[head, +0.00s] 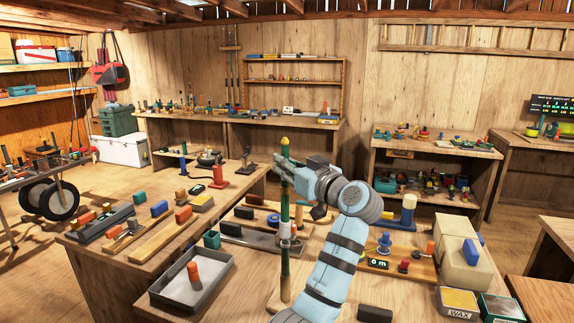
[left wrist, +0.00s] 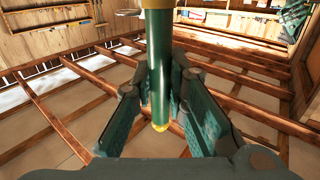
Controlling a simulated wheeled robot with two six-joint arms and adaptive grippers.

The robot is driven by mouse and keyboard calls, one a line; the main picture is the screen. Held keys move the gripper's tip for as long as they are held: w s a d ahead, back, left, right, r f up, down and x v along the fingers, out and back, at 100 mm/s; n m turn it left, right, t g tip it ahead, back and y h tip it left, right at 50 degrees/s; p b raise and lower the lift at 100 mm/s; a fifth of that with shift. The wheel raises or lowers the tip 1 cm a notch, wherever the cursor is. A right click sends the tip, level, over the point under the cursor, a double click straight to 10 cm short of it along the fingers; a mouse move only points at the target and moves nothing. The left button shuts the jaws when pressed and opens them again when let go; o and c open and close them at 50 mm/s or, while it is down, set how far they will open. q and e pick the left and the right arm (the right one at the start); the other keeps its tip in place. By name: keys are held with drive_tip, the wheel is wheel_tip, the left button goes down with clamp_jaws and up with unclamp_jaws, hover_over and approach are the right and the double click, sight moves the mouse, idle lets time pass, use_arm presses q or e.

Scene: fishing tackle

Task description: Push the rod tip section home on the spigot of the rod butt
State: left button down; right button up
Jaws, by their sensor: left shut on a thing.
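The rod tip section (head: 284,206) is a dark green upright rod with a yellow top end. My left gripper (head: 285,173) is shut around its upper part, just below that end. In the left wrist view the green tip section (left wrist: 159,70) runs between the fingers (left wrist: 160,105), its yellow end showing. The rod butt (head: 285,268) is the green upright piece below, in line with the tip section. A pale band shows around where they meet; whether a gap or the spigot shows there is too small to tell. My right gripper is not in view.
The wooden bench (head: 140,285) carries a grey tray (head: 222,289) with an orange-topped piece at left. Blocks and boards lie behind it. A beige box (head: 465,262) and a wax tin (head: 459,302) stand at right. My left arm covers part of the bench.

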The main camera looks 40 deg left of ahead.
use_arm(q)
drive_tip(key=shift+f+b, duration=0.75)
drive_tip(key=shift+f, duration=0.25)
drive_tip(key=c, duration=1.5)
unclamp_jaws()
drive_tip(key=shift+d, duration=0.1)
drive_tip(key=v, duration=1.2)
